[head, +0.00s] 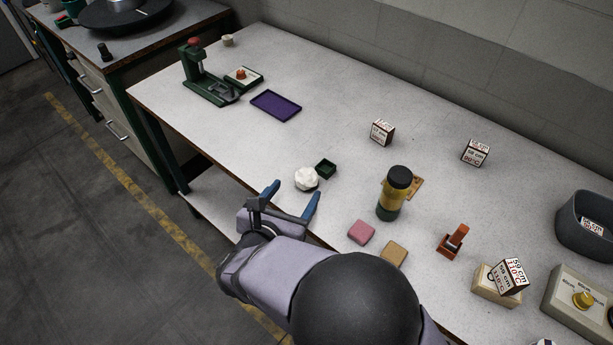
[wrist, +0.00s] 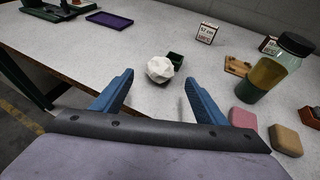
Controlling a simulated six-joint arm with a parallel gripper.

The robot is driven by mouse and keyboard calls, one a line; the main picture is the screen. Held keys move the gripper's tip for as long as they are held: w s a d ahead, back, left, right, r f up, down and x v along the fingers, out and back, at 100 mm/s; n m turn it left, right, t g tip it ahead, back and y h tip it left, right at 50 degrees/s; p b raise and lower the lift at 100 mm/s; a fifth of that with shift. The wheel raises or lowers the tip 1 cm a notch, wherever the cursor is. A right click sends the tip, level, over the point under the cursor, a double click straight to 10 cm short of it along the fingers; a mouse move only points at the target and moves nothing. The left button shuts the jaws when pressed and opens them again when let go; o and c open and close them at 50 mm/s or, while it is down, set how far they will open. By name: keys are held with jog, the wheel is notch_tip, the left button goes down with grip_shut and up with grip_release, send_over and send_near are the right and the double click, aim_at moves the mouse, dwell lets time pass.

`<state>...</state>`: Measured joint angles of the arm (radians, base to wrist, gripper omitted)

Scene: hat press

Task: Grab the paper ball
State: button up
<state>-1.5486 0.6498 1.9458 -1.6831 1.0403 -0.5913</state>
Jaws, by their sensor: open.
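The white crumpled paper ball (head: 306,179) lies on the light table near its front edge in the head view. It also shows in the wrist view (wrist: 160,69), ahead of the fingertips and roughly centred between them. My gripper (head: 291,192) is open and empty, its two blue fingers spread on either side of the line to the ball. In the wrist view my gripper (wrist: 157,92) points toward the ball, with a gap between the fingertips and the ball.
A small dark green box (head: 326,168) sits right behind the ball, close to it. A jar (head: 394,194) with a black lid, a pink block (head: 361,232) and a tan block (head: 394,253) stand to the right. A purple tray (head: 276,105) and a green press (head: 205,80) are at far left.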

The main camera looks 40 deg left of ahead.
aim_at(303, 183)
jog(key=shift+p+x, duration=1.1)
jog(key=shift+x, duration=2.55)
jog(key=shift+d+f, duration=0.1)
jog(key=shift+f, duration=0.05)
jog(key=c, duration=1.1)
